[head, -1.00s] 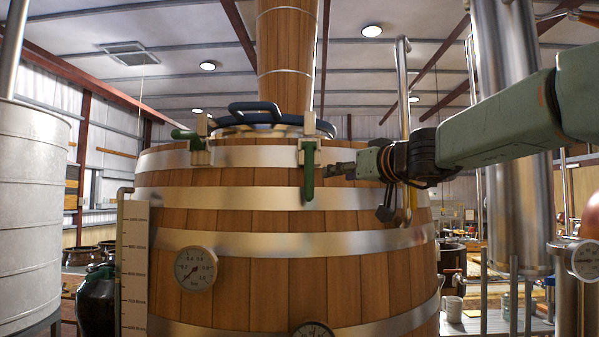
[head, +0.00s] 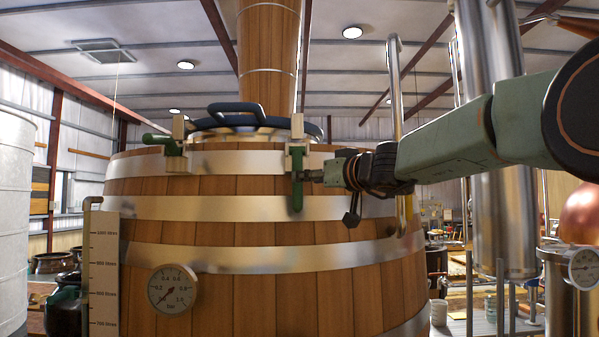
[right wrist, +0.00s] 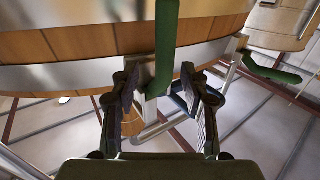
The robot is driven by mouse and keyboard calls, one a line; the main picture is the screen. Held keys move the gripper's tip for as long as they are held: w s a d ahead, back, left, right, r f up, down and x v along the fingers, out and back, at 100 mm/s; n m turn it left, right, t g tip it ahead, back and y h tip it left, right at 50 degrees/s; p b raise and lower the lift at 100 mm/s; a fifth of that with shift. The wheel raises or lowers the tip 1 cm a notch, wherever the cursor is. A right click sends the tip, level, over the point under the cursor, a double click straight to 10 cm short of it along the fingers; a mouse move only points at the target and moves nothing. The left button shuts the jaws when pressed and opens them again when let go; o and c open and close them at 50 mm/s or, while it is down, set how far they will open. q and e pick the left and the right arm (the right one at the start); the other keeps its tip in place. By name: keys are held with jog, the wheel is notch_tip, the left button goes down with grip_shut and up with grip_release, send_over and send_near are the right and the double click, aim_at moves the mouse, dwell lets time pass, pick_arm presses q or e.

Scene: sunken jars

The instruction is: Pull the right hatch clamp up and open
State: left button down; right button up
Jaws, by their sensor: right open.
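The right hatch clamp has a green handle (head: 297,180) that hangs straight down from a pale block on the vat's rim. My right gripper (head: 312,177) is at the handle's right side, reaching in from the right. In the right wrist view the green handle (right wrist: 166,45) runs down between the two open fingers of my right gripper (right wrist: 160,72), and no grip on it shows. The left clamp (head: 172,146) has its green handle sticking out to the left, about level. The dark hatch handle (head: 236,110) is behind both clamps. My left gripper is not in view.
The wooden vat (head: 250,240) with metal bands fills the middle. A pressure gauge (head: 172,289) and a litre scale (head: 104,270) are on its front. A steel pipe (head: 396,90) stands behind my right arm. A pale tank (head: 15,210) is at the left edge.

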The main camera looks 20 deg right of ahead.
jog(key=p+x, duration=0.1)
jog(key=x, duration=0.3)
jog(key=shift+w+a+f+p, duration=0.1)
jog(key=shift+w+a+p, duration=0.05)
jog(key=shift+a+p, duration=0.3)
jog(key=shift+w+a, duration=0.2)
jog(key=shift+s+d, duration=0.15)
jog(key=shift+s, duration=0.1)
jog(key=shift+s+d, duration=0.15)
jog(key=shift+d, duration=0.2)
jog(key=shift+w+a, duration=0.2)
jog(key=shift+w, duration=0.2)
jog(key=shift+c, duration=1)
jog(key=shift+w+a+f, duration=0.15)
jog(key=shift+w+a, duration=0.05)
jog(key=shift+a, duration=0.1)
jog(key=c, duration=0.3)
jog(key=shift+s+d, duration=0.15)
jog(key=shift+s, duration=0.05)
jog(key=shift+c, duration=1.4)
grip_shut()
